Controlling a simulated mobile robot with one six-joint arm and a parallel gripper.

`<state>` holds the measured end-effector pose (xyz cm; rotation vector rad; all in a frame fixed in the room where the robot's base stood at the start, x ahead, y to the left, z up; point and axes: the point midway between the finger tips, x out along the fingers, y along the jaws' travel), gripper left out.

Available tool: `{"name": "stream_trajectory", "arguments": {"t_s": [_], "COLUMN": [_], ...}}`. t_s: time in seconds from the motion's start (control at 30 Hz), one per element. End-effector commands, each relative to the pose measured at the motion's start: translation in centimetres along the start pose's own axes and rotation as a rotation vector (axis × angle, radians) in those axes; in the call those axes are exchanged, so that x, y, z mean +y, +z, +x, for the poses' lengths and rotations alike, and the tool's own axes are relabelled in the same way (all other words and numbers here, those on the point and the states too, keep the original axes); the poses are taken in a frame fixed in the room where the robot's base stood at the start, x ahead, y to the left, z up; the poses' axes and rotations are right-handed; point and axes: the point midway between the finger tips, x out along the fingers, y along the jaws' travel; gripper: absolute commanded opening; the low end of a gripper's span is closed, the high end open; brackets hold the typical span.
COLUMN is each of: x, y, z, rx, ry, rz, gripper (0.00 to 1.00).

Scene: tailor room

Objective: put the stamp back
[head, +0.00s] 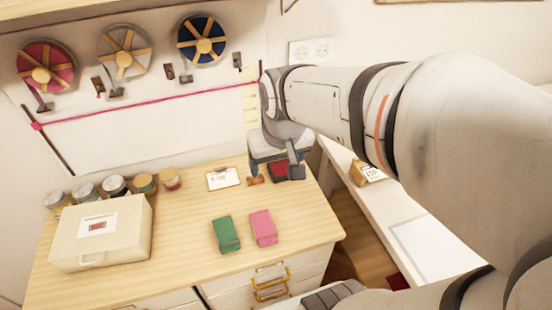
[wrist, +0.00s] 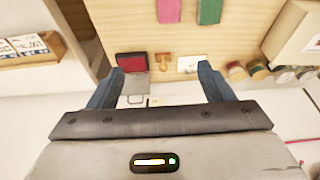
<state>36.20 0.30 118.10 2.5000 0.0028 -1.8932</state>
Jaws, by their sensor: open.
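A small orange-brown wooden stamp (head: 255,181) is on the light wooden table, between the red ink pad and a white card; it also shows in the wrist view (wrist: 162,62). I cannot tell whether it lies or stands. The red ink pad (wrist: 131,64) with a dark case is beside it, partly hidden behind my gripper in the head view (head: 279,172). My gripper (head: 274,171) is open and empty, above the table's back right part. In the wrist view the gripper (wrist: 161,69) has its fingers spread, with the stamp showing between them.
The white card (head: 222,179) lies close to the stamp. A green block (head: 226,234) and a pink block (head: 263,227) lie nearer the front. A cream case (head: 102,234) and several jars (head: 115,185) stand at left. A white side table (head: 383,209) is at right.

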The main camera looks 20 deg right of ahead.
Motion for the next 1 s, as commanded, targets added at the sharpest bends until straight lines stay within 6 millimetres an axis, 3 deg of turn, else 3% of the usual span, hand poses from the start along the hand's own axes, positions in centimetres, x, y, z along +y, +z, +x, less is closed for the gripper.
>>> {"name": "stream_trajectory", "arguments": {"t_s": [0.1,0.3,0.77,0.9,1.0], "x": [0.0,0.1,0.1,0.2,0.2], "y": [3.1,5.9,6.4,6.9,6.9], "z": [-1.4,-2.2,-2.3,0.1,0.1], "rx": [0.025,0.040,0.042,0.029,0.027], "ry": [0.000,0.000,0.000,0.001,0.001], "rz": [-0.003,-0.007,-0.007,-0.002,-0.002], "gripper": [0.74,0.74,0.74,0.74,0.74]}}
